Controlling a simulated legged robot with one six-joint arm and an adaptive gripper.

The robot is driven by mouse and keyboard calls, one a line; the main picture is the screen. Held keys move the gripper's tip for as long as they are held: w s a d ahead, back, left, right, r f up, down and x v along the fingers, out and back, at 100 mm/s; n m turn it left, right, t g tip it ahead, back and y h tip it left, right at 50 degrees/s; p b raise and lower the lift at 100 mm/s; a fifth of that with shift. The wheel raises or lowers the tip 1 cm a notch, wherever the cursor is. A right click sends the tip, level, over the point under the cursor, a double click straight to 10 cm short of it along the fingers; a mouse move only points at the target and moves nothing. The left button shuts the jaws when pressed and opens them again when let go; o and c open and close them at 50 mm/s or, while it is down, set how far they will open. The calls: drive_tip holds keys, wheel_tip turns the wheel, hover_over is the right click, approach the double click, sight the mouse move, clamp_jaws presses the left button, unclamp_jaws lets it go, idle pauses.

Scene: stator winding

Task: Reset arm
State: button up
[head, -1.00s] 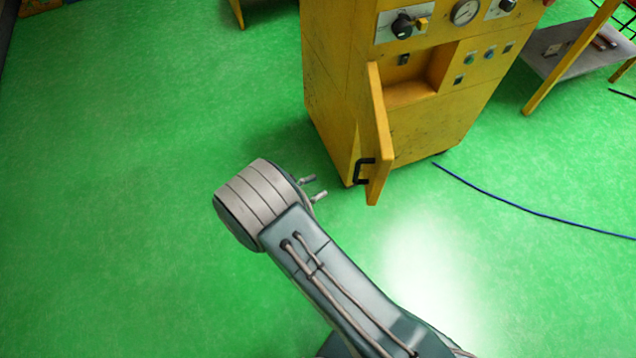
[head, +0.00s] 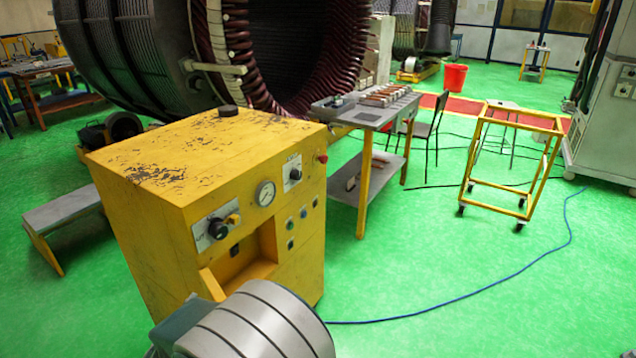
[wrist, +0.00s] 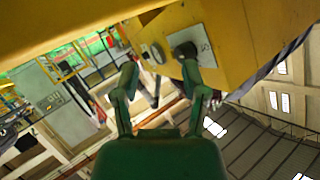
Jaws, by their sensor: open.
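My gripper (wrist: 162,88) shows in the wrist view, with its two green fingers spread apart and nothing between them. The yellow control cabinet (wrist: 100,32) fills the upper part of that view, tilted, with a grey panel and dark knob close beyond the fingers. In the head view, the grey ribbed joint of my arm (head: 262,325) is at the bottom, in front of the yellow cabinet (head: 150,235). The gripper itself is out of sight there. The top of the cabinet's small open door (head: 211,285) shows just above my arm; its lower part is hidden.
A metal worktable (head: 372,112) with parts on it stands behind the cabinet. A yellow wheeled frame (head: 515,118) is to its right, and a blue cable (head: 470,295) crosses the green floor. A large stator (head: 130,50) stands behind. Floor at the lower right is clear.

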drive_tip(key=w+d+r+n+g+y, duration=0.1)
drive_tip(key=w+d+r+n+y, duration=0.15)
drive_tip(key=d+r, duration=0.75)
drive_tip(key=s+d+r+n+g+y, duration=0.15)
drive_tip(key=s+d+r, duration=0.25)
drive_tip(key=d+r, duration=0.4)
drive_tip(key=s+d+f+g+h, duration=0.1)
drive_tip(key=s+d+g+h, duration=0.3)
drive_tip(key=s+d, duration=1.7)
drive_tip(key=shift+d+f+g+h, duration=0.15)
drive_tip(key=shift+d+g+h, duration=0.25)
drive_tip(key=shift+d+g, duration=0.55)
drive_tip(key=shift+d, duration=0.15)
drive_tip(key=shift+c, duration=0.4)
